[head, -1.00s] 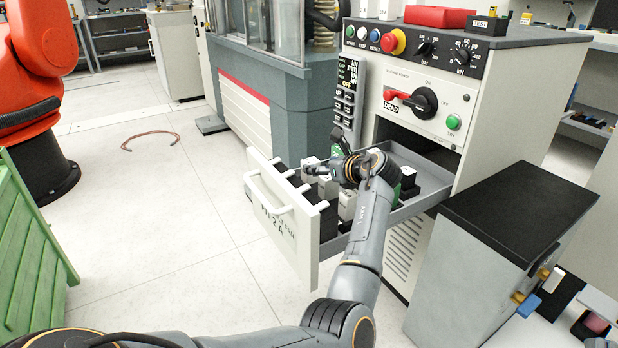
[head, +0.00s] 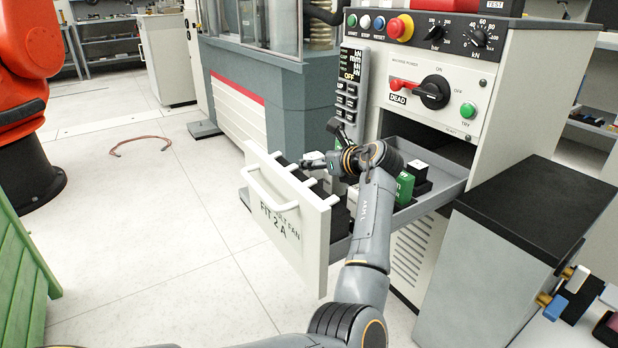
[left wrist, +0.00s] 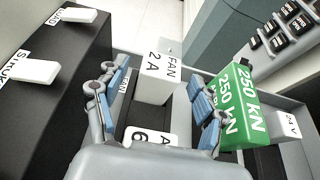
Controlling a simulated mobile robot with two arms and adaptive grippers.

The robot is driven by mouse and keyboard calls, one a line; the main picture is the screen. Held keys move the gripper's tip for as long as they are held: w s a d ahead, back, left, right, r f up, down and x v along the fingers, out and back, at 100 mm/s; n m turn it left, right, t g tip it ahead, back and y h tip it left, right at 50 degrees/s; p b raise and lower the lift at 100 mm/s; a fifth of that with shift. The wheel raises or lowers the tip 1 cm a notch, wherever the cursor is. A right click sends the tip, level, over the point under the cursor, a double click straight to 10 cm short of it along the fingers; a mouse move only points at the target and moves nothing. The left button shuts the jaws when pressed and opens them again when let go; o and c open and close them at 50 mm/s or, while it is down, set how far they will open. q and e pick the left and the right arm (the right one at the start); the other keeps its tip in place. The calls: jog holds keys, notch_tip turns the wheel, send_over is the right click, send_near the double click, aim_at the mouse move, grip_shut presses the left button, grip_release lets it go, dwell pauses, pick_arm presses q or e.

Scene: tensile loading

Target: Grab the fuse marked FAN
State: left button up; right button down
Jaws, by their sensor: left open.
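The fuse marked FAN 2A (left wrist: 155,88) is a white block standing in the open drawer (head: 290,228), in the left wrist view. My left gripper (left wrist: 160,76) is open, with one blue-padded finger on each side of the fuse in that view. A gap shows between each finger and the fuse. In the head view my left gripper (head: 318,162) is over the front part of the drawer. I cannot tell how far the fingertips are above or around the fuse. My right gripper is not in view.
A green 250 KN block (left wrist: 238,108) stands close beside the right finger, with a white 24V block (left wrist: 288,125) beyond it. A white block marked A 6 (left wrist: 150,137) is nearer the palm. White pieces (left wrist: 78,16) lie at left. A black-topped cabinet (head: 530,212) flanks the drawer.

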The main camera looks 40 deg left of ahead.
pick_arm(q)
jog(key=shift+w+a+f, duration=0.1)
jog(key=shift+a+f, duration=0.1)
jog(key=shift+f, duration=0.05)
jog(key=shift+r, duration=0.2)
jog(key=shift+d+r, duration=0.1)
jog(key=c, duration=1.3)
jog(key=shift+c, duration=0.2)
jog(key=shift+r, duration=0.1)
